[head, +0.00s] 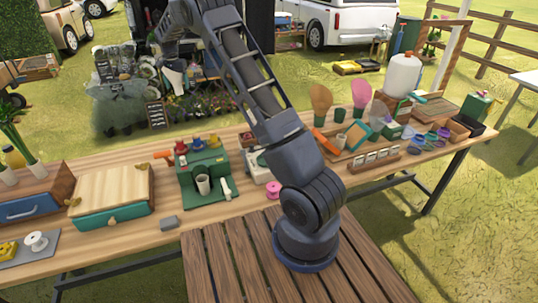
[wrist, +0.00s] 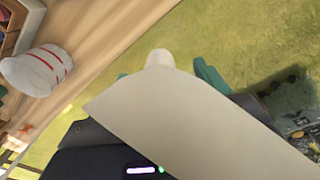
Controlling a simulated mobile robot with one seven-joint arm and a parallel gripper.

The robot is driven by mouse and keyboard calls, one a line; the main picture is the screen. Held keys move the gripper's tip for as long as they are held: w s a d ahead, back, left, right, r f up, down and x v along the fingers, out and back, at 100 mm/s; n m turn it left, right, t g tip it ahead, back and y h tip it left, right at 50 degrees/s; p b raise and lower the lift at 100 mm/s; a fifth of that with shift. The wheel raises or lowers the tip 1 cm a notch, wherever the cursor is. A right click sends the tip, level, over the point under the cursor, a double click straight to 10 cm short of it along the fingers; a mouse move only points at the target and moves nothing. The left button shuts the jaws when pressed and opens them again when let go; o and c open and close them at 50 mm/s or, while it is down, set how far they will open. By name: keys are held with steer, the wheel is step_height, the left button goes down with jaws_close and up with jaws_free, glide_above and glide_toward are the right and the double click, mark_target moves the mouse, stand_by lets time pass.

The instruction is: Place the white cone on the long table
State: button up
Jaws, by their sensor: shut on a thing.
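The white cone (wrist: 185,120) fills the middle of the wrist view, with its rounded narrow tip pointing up in the picture. My gripper (wrist: 165,74) is shut on it, with teal fingers showing at both sides. In the head view the cone (head: 174,80) appears as a small white shape below the far end of my raised arm, beyond the table's back edge. The long table (head: 135,238) is wooden and runs across the head view. Its wood (wrist: 112,45) also shows in the wrist view, and the cone is off to its side, over grass.
Some front-left tabletop is bare. A red-striped white object (wrist: 36,70) shows in the wrist view.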

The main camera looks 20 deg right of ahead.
steer(key=s+a+n, duration=0.1)
steer(key=s+a, duration=0.3)
steer(key=a, duration=0.6)
steer(key=s+a+f+n, duration=0.1)
steer(key=s+a, duration=0.4)
steer(key=a, duration=0.6)
steer(key=s+a+n, duration=0.3)
steer(key=s+a, duration=0.2)
steer(key=a, duration=0.6)
steer(key=shift+a+f, duration=0.25)
steer(key=shift+f, duration=0.15)
step_height(320, 180, down, 20)
steer(key=shift+r, duration=0.1)
steer(key=shift+f, duration=0.25)
steer(key=o, duration=1)
steer(key=shift+c, duration=0.2)
step_height(320, 180, up, 12)
steer(key=shift+r, duration=0.2)
